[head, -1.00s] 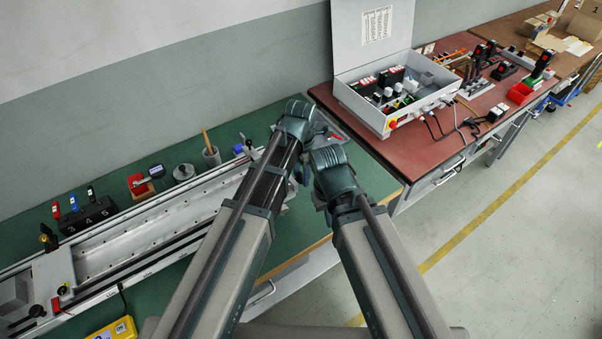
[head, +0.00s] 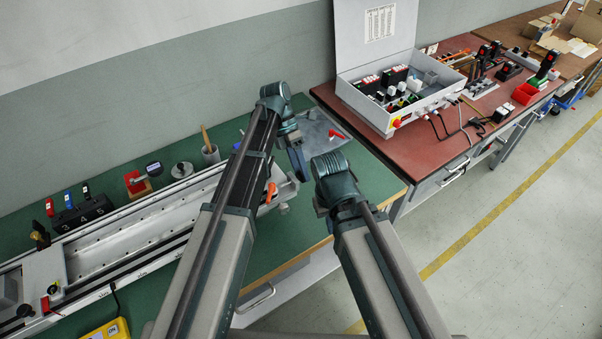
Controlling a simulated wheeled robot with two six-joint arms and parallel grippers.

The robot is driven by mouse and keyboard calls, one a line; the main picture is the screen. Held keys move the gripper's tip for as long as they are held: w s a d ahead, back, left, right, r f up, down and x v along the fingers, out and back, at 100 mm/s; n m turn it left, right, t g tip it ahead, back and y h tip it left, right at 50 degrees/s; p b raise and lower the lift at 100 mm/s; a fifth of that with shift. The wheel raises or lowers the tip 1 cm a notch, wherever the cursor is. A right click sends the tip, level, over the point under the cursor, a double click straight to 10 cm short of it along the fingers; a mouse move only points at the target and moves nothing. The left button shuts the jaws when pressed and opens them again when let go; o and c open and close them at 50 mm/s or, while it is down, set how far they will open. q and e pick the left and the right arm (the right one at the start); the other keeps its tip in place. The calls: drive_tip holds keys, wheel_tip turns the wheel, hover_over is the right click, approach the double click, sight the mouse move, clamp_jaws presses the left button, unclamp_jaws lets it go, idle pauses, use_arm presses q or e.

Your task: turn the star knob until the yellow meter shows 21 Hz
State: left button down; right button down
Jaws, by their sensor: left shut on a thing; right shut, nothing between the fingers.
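My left gripper (head: 298,168) points down at the right end of the long grey rail (head: 150,226). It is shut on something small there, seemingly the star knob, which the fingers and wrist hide. My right gripper (head: 322,208) is just right of the rail end, mostly hidden under its own wrist. It is shut and empty, apart from the left one.
An orange lever (head: 270,192) stands by the rail end. Behind the rail are a pen cup (head: 210,153), a round grey weight (head: 182,170) and a dark block with coloured handles (head: 82,212). An open control box (head: 395,113) stands on the red-brown bench at right.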

drive_tip(key=shift+f, duration=0.35)
use_arm(q)
drive_tip(key=shift+c, duration=1.7)
unclamp_jaws()
drive_tip(key=shift+w, duration=0.1)
use_arm(e)
drive_tip(key=shift+r, duration=0.1)
